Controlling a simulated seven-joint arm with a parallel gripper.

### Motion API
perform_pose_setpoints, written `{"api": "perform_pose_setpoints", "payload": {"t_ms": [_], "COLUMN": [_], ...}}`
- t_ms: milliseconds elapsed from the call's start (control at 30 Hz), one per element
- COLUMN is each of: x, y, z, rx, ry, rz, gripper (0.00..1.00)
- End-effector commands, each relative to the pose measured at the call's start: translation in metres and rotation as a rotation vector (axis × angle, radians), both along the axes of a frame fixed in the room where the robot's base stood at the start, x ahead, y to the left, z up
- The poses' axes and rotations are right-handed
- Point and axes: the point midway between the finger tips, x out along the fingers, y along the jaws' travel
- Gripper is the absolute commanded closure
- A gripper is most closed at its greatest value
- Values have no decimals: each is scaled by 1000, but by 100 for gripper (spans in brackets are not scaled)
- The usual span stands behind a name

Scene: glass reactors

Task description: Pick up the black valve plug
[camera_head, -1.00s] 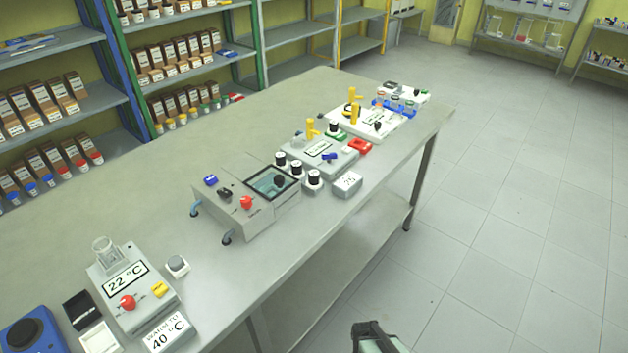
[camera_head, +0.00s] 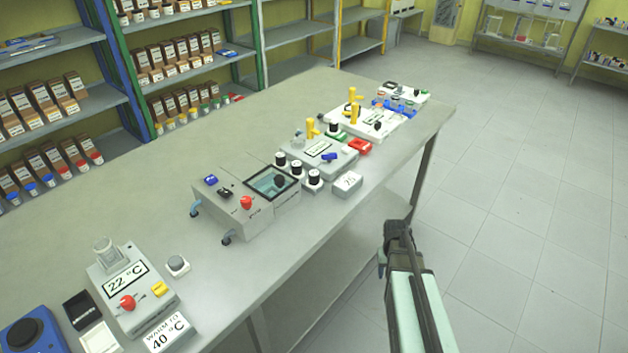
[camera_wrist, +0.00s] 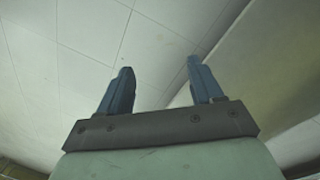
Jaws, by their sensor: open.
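I cannot tell for sure which dark part is the black valve plug. A small black piece (camera_head: 378,125) sits on the white board (camera_head: 350,127) toward the far end of the bench. My gripper (camera_head: 397,228) is off the bench's right edge, apart from all the devices. In the wrist view my gripper (camera_wrist: 160,66) is open, with nothing between its two blue fingers.
Several black-capped vials (camera_head: 314,177), a grey unit with a yellow lever (camera_head: 320,155) and a red block (camera_head: 360,147) crowd the bench (camera_head: 300,245). A 22 °C heater (camera_head: 130,290) stands at near left. The floor right of the bench is clear.

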Motion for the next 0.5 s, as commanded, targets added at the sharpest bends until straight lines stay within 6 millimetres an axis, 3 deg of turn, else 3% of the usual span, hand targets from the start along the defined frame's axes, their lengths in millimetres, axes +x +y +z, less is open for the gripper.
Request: {"api": "perform_pose_setpoints", "payload": {"t_ms": [100,500], "x": [33,112], "y": [-24,-85], "z": [34,161], "rx": [-27,-103], "ry": [-59,-222], "rz": [-16,-57], "gripper": [34,34]}}
